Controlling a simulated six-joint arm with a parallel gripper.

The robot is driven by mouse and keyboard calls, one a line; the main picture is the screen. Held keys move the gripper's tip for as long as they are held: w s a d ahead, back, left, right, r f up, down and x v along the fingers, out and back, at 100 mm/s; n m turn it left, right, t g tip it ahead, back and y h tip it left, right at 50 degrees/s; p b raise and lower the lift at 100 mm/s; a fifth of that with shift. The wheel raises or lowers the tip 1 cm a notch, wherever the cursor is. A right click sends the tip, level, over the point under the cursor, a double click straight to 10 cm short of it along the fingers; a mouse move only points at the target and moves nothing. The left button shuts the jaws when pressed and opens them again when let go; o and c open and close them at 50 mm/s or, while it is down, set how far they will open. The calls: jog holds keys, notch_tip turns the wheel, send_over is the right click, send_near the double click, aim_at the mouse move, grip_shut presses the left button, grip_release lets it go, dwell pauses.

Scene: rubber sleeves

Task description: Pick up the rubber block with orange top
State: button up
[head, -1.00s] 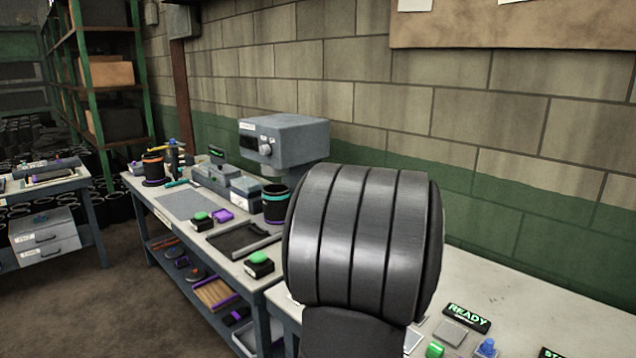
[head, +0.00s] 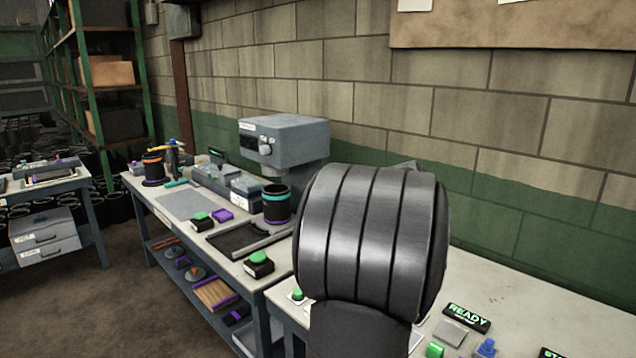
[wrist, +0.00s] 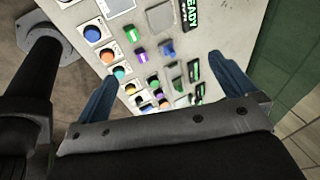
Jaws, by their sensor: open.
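In the wrist view my gripper (wrist: 162,65) is open, its two blue fingers wide apart above a pale bench top, with nothing between them in contact. Below it lie several small coloured pieces. An orange round top (wrist: 107,55) on a pale square sits near the left finger, between a blue one and a teal one. A small orange piece (wrist: 163,104) shows lower down, close to the gripper's edge. I cannot tell which of these is the rubber block with orange top. In the head view my dark arm link hides the gripper and much of the near bench.
A black sign reading READY (head: 467,317) lies on the near bench, with a green piece (head: 435,349) and a blue piece (head: 487,347) near it. The left bench holds a grey machine (head: 284,140), a green-topped block (head: 259,263) and a black tray (head: 243,240). A wall stands behind.

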jog(key=c, duration=0.8)
jog(key=shift+o, duration=0.2)
jog(key=w+a+f+n+t+y, duration=0.1)
jog(key=w+a+f+n, duration=0.3)
jog(key=w+a+n, duration=0.4)
jog(key=w+a+f+n+t, duration=0.1)
jog(key=w+a+f+n, duration=0.4)
jog(key=w+n, duration=0.45)
jog(key=shift+n, duration=0.25)
jog(key=x, duration=1.1)
jog(key=shift+s+a+f, duration=0.1)
jog(key=shift+s, duration=0.15)
jog(key=shift+w+d+x, duration=0.1)
jog(key=shift+w+x, duration=0.05)
jog(key=shift+x, duration=1.25)
jog(key=shift+w+d+x, duration=0.15)
jog(key=shift+x, duration=1.3)
